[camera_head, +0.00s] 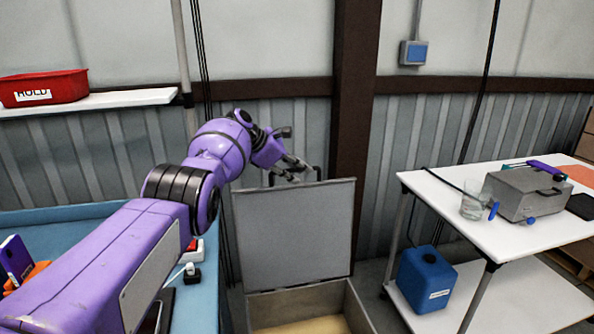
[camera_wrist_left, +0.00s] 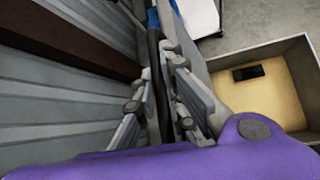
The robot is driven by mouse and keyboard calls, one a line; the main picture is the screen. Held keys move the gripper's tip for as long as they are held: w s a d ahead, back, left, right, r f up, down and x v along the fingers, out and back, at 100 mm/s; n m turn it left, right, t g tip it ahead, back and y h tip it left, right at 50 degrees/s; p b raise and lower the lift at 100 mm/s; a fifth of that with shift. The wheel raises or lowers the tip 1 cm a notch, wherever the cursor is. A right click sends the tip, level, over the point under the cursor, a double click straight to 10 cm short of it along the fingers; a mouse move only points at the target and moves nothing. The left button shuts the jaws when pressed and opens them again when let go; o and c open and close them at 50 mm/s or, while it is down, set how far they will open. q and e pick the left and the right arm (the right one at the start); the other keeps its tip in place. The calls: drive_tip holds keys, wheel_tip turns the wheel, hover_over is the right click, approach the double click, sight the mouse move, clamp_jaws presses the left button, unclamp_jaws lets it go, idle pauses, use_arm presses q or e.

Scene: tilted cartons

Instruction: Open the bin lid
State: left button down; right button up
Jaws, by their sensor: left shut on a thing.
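The bin (camera_head: 355,310) stands on the floor in the middle of the head view. Its grey lid (camera_head: 295,235) is raised, close to upright, at the bin's back edge, and the bin's inside shows. A black handle (camera_head: 318,172) sits at the lid's top edge. My left gripper (camera_head: 293,170) is at this handle. In the left wrist view, the fingers of my left gripper (camera_wrist_left: 168,105) are shut on the dark handle bar (camera_wrist_left: 156,75). The open bin (camera_wrist_left: 280,55) shows there too, with a small dark object (camera_wrist_left: 248,73) on its yellowish bottom. My right gripper is not in view.
A white table (camera_head: 455,215) at right carries a glass (camera_head: 474,202) and a grey case (camera_head: 527,194). A blue container (camera_head: 427,280) stands on its lower shelf. A brown post (camera_head: 352,100) and corrugated wall stand close behind the lid. A blue bench (camera_head: 50,222) is at left.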

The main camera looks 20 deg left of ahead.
use_arm(q)
drive_tip(key=shift+s+f, duration=0.1)
drive_tip(key=shift+f, duration=0.3)
drive_tip(key=c, duration=1.8)
unclamp_jaws()
drive_tip(key=shift+s+a+r, duration=0.2)
drive_tip(key=shift+a+r, duration=0.25)
drive_tip(key=shift+r, duration=0.15)
drive_tip(key=v, duration=1)
drive_tip(key=shift+s+r, duration=0.2)
drive_tip(key=shift+s, duration=0.05)
